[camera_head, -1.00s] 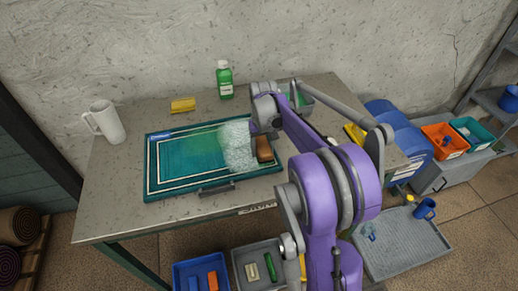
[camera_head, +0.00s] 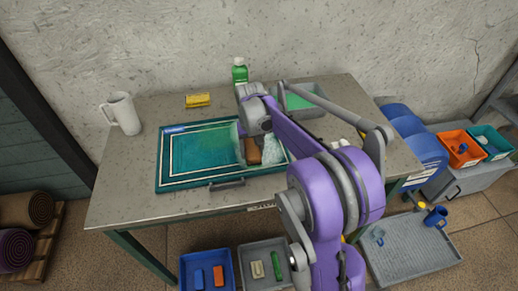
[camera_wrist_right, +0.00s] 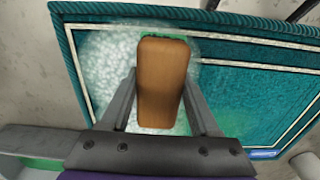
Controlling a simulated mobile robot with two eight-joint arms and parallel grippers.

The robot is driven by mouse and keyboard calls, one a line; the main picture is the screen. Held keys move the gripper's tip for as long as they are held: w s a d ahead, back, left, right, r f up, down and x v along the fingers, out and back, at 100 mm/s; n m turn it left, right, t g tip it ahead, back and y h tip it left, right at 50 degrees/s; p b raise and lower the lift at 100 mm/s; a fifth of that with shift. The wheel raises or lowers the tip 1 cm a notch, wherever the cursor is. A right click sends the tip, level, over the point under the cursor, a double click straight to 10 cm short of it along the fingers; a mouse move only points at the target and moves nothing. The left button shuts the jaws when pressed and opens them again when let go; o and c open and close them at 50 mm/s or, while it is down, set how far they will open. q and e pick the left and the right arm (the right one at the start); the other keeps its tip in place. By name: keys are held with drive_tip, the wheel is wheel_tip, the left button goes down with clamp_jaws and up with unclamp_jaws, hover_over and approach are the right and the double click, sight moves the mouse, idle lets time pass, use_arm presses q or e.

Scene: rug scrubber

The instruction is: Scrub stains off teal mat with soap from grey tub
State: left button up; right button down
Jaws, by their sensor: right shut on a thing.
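The teal mat (camera_head: 195,160) with white border lines lies flat on the table. It also shows in the wrist view (camera_wrist_right: 250,95). My right gripper (camera_head: 252,136) is over the mat's right part, shut on a brown brush (camera_head: 252,152). In the wrist view the brush (camera_wrist_right: 163,85) is between the two fingers (camera_wrist_right: 162,105), with green showing at its far end. White foam (camera_head: 272,150) covers the mat around the brush. Any stains under it are hidden. The grey tub (camera_head: 308,98) with green soap stands behind the arm, partly covered by it. My left gripper is out of view.
A white mug (camera_head: 124,113) stands at the table's left, a yellow sponge (camera_head: 198,100) and green bottle (camera_head: 240,72) at the back. A grey handle (camera_head: 227,184) lies at the mat's front edge. Bins (camera_head: 206,270) stand on the floor below.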

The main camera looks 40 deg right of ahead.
drive_tip(key=shift+s+d+f, duration=0.1)
drive_tip(key=shift+s+d, duration=0.25)
drive_tip(key=shift+d, duration=0.4)
drive_tip(key=shift+s+d, duration=0.5)
drive_tip(key=shift+d, duration=0.45)
drive_tip(key=shift+s+d, duration=0.5)
drive_tip(key=shift+d, duration=0.45)
drive_tip(key=shift+s+d, duration=0.5)
drive_tip(key=shift+d, duration=0.45)
drive_tip(key=shift+r, duration=0.25)
drive_tip(key=shift+w+a+r+p, duration=0.1)
drive_tip(key=shift+r+p, duration=1.35)
drive_tip(key=shift+r, duration=0.8)
drive_tip(key=shift+f, duration=0.1)
